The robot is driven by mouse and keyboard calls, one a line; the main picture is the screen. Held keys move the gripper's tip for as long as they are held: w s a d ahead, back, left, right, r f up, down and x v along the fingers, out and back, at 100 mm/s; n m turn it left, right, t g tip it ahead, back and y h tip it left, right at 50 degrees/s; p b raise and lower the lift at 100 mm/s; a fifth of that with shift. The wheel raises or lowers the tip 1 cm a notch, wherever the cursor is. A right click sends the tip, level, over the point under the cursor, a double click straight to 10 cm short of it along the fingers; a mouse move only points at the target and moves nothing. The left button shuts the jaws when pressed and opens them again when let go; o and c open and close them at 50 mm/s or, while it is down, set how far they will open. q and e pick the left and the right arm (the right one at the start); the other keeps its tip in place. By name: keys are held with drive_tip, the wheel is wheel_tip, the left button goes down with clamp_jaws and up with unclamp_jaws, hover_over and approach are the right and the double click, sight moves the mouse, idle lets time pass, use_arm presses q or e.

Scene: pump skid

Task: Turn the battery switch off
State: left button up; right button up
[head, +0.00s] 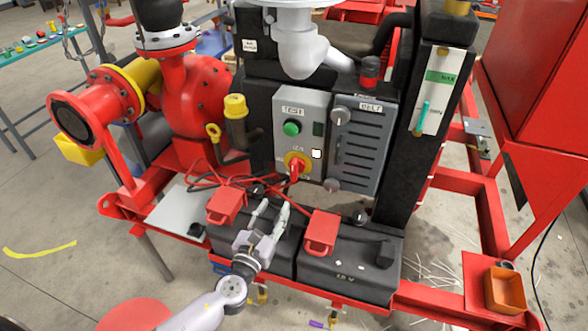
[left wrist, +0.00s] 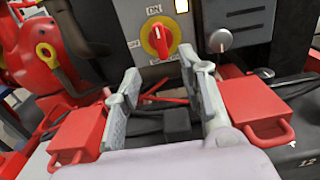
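The battery switch (head: 296,166) is a red handle on a yellow round plate, low on the grey control panel (head: 301,108). In the left wrist view the switch (left wrist: 161,38) has its red handle roughly upright, with a small label above it that seems to read ON. My left gripper (head: 269,214) is open and empty, below and in front of the switch, above the black batteries. In the left wrist view its two fingers (left wrist: 160,80) stand apart, with the switch beyond them and nothing between them touching. My right gripper is not in view.
Two red terminal covers (head: 227,204) (head: 322,232) sit on the black batteries (head: 350,270), either side of my gripper. Red cables (head: 207,178) run below the panel. A green button (head: 291,128) is above the switch. A grey louvred box (head: 358,150) is to its right.

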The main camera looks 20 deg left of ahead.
sight(293, 171)
use_arm(q)
drive_tip(key=w, duration=1.4)
drive_tip(key=shift+w+d+f, duration=0.15)
drive_tip(key=shift+w+d, duration=0.05)
drive_tip(key=shift+w, duration=0.1)
drive_tip(key=shift+c, duration=0.6)
clamp_jaws()
